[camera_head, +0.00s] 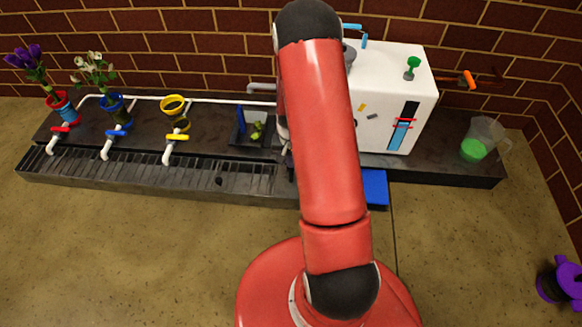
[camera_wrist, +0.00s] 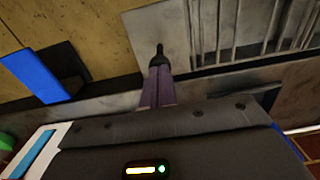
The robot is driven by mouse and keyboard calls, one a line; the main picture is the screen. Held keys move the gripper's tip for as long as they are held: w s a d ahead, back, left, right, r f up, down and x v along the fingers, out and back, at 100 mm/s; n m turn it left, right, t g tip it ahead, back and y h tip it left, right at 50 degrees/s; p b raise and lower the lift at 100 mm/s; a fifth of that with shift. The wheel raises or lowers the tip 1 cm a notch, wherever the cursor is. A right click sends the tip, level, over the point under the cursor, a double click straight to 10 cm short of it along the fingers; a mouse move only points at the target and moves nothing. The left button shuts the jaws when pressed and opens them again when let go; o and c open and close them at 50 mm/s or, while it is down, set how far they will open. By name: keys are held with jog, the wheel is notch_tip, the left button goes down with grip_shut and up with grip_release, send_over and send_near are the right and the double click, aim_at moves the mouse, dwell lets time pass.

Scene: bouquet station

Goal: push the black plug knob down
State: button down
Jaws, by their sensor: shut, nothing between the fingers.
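A small dark object (camera_head: 219,181) sits on the slatted drain grating in the head view. It may be the black plug knob, but it is too small to be sure. My gripper (camera_wrist: 159,55) shows in the wrist view with its fingers together and empty. Its narrow dark tip stands over a plain grey metal area beside the grating slats. I cannot tell whether the tip touches anything. In the head view my red arm hides the gripper and the counter behind it.
A white machine (camera_head: 385,135) with a green knob (camera_head: 412,65) stands right of my arm. A blue plate (camera_head: 375,187) is at its foot, and a clear jug (camera_head: 484,137) stands farther right. Taps with red, blue and yellow (camera_head: 176,137) handles line the grating's back edge.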

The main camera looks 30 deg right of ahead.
jog(key=shift+f+b, duration=1.05)
jog(key=shift+f, duration=0.4)
notch_tip(320, 180, up, 9)
jog(key=p, duration=0.6)
jog(key=shift+r, duration=0.15)
jog(key=s+a+r+n+t+p, duration=0.15)
jog(key=a+r, duration=0.25)
jog(key=r, duration=0.8)
jog(key=s+a+r+n+t+p, duration=0.1)
jog(key=s+a+r+n+p, duration=0.15)
jog(key=r, duration=1.05)
jog(key=s+a+r+n+t+p, duration=0.1)
jog(key=s+a+r, duration=0.2)
jog(key=s+r, duration=0.4)
jog(key=s+a+r+n+t+p, duration=0.1)
jog(key=s+a+r, duration=0.3)
jog(key=s+r, duration=0.4)
jog(key=shift+s+a+r+n+t, duration=0.2)
jog(key=shift+s+n+t, duration=0.2)
jog(key=shift+s+t, duration=0.2)
